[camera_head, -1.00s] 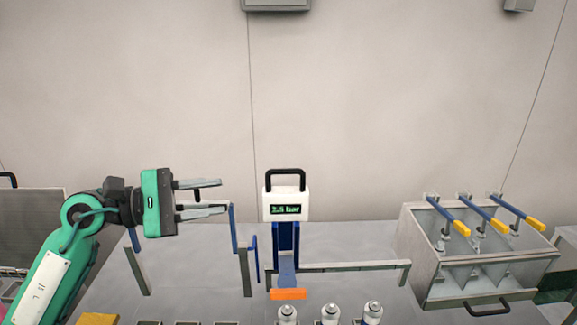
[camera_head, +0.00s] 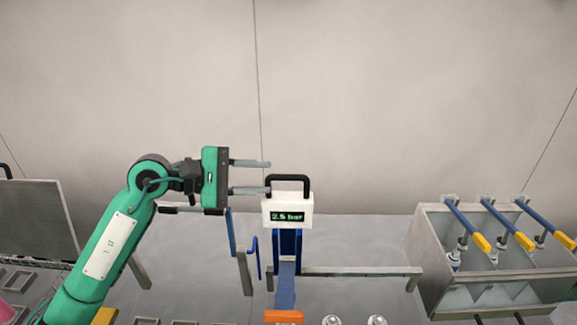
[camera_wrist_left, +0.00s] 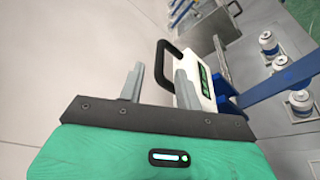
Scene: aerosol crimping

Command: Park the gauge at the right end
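The gauge (camera_head: 287,212) is a white box with a black loop handle (camera_head: 288,180) and a green display reading 2.5 bar. It stands upright on a blue post (camera_head: 287,255) at a grey rail (camera_head: 350,271). My left gripper (camera_head: 269,177) is open, its two fingers pointing right at the handle's left side. The lower fingertip appears beside the handle; I cannot tell whether it touches. In the left wrist view, the handle (camera_wrist_left: 162,60) shows just beyond the open fingers (camera_wrist_left: 158,82), and the gauge (camera_wrist_left: 207,68) is partly hidden by the right finger. My right gripper is not in view.
A grey metal bin (camera_head: 490,265) with several blue, yellow-tipped levers stands at the right, near the rail's right end. Small white cans (camera_wrist_left: 301,103) stand in front of the rail. An orange block (camera_head: 283,317) lies below the post. The rail right of the gauge looks clear.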

